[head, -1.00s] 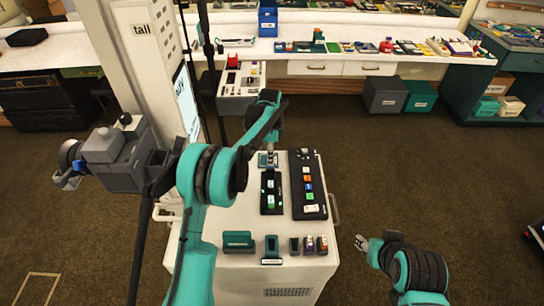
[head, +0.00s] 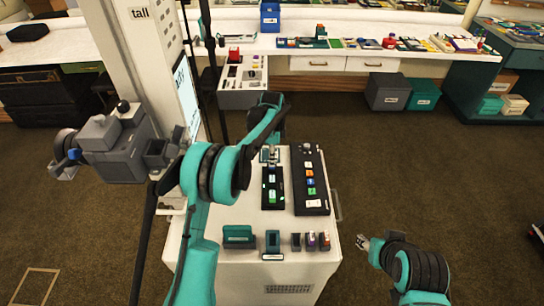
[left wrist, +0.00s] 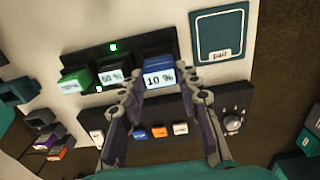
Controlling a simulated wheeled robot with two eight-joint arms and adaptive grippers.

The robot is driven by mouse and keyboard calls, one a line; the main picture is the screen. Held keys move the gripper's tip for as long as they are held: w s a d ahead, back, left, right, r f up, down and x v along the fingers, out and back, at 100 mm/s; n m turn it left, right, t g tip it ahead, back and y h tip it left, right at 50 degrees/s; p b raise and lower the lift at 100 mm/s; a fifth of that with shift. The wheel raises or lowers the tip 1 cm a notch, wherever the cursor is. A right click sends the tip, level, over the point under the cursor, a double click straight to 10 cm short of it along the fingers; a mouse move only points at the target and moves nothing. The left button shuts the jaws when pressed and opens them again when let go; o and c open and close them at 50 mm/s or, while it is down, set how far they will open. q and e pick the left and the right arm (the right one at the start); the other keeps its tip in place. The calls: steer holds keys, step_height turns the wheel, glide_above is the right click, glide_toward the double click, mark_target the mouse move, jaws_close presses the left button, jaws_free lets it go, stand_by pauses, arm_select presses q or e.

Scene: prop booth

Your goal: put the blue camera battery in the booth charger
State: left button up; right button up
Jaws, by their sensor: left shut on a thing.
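The blue battery (left wrist: 158,73), labelled 10 %, is at the right end of the black charger (left wrist: 128,51) in the left wrist view. My left gripper (left wrist: 170,88) is shut on it, one finger on each side. I cannot tell how deep the battery sits. A green battery (left wrist: 77,81) and a 50 % battery (left wrist: 110,75) stand in the charger to its left. In the head view the charger (head: 281,202) lies on the white cart, with my left gripper (head: 271,152) at its far end. My right gripper (head: 362,241) hangs right of the cart; its jaw opening is unclear.
A teal pad marked "pair" (left wrist: 221,36) lies beside the charger. A longer black panel (head: 312,204) with coloured buttons and a knob runs alongside. Small cases and batteries (head: 238,237) line the cart's near edge. A camera (head: 115,150) on a tripod stands left.

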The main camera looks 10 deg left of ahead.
arm_select(q)
steer(key=shift+f+b, duration=0.3)
steer(key=shift+f, duration=0.3)
stand_by(1.0)
steer(key=shift+f, duration=0.45)
steer(key=shift+f+b, duration=0.1)
steer(key=shift+b, duration=0.2)
steer(key=shift+f, duration=0.4)
steer(key=o, duration=1.3)
steer(key=shift+c, duration=0.2)
steer(key=shift+r, duration=0.1)
